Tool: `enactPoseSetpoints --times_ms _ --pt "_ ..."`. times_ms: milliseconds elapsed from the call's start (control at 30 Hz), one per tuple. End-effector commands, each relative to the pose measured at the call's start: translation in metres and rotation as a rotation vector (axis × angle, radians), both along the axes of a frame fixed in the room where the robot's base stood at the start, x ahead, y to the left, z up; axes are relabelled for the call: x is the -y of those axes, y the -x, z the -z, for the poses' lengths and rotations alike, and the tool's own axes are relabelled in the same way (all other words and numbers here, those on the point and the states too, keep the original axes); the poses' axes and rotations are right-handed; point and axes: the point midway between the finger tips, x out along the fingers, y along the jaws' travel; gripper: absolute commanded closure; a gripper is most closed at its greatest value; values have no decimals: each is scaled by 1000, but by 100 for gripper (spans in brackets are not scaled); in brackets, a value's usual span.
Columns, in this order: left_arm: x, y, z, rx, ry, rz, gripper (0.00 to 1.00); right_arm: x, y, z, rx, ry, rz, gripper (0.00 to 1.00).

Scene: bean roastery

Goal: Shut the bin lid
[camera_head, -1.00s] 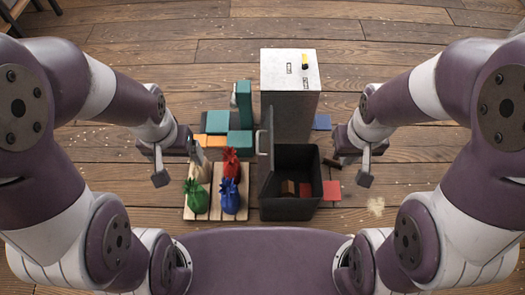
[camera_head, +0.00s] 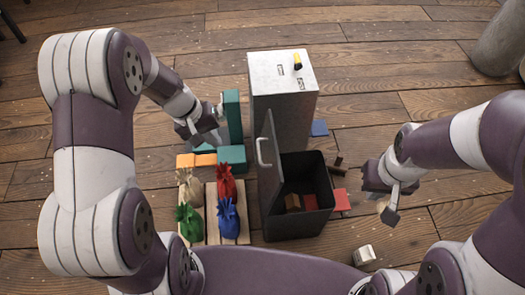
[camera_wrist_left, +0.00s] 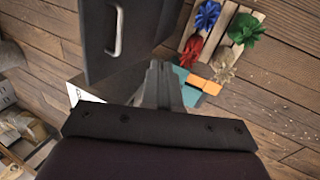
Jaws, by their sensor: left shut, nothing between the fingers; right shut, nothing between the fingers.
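The dark bin (camera_head: 318,225) stands in the middle of the head view, open at the top, with a few brown and red blocks inside. Its lid (camera_head: 268,185) stands up along the bin's left side, with a pale handle (camera_head: 262,152) on its left face. In the left wrist view the lid (camera_wrist_left: 105,55) and its handle (camera_wrist_left: 118,32) show at the top. My left gripper (camera_head: 204,133) is shut and empty, left of and beyond the lid, apart from it; its fingers (camera_wrist_left: 160,80) also show in the wrist view. My right gripper (camera_head: 388,207) is shut and empty, right of the bin.
A tall grey cabinet (camera_head: 283,100) stands behind the bin. Several tied bags, such as a red one (camera_head: 226,180), stand on a wooden pallet (camera_head: 212,228) left of the lid. Teal blocks (camera_head: 233,118) stand near my left gripper. A small white object (camera_head: 364,254) lies at the front right.

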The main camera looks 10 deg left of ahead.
Motion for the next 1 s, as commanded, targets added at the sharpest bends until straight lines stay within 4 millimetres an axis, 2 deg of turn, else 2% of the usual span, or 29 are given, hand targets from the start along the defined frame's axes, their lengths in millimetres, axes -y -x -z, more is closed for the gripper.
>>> enactPoseSetpoints --times_ms 33,167,633,800,1000 --pt "4 -9 -9 26 22 16 100 0 0 -3 1 0 0 100" --pt "10 -7 0 29 32 54 100 0 0 2 1 0 0 100" --pt "45 -17 90 28 29 54 100 0 0 45 1 0 0 100" --pt "71 -25 83 31 28 57 100 0 0 46 1 0 0 100" --pt "81 -28 82 30 29 53 100 0 0 47 1 0 0 100"
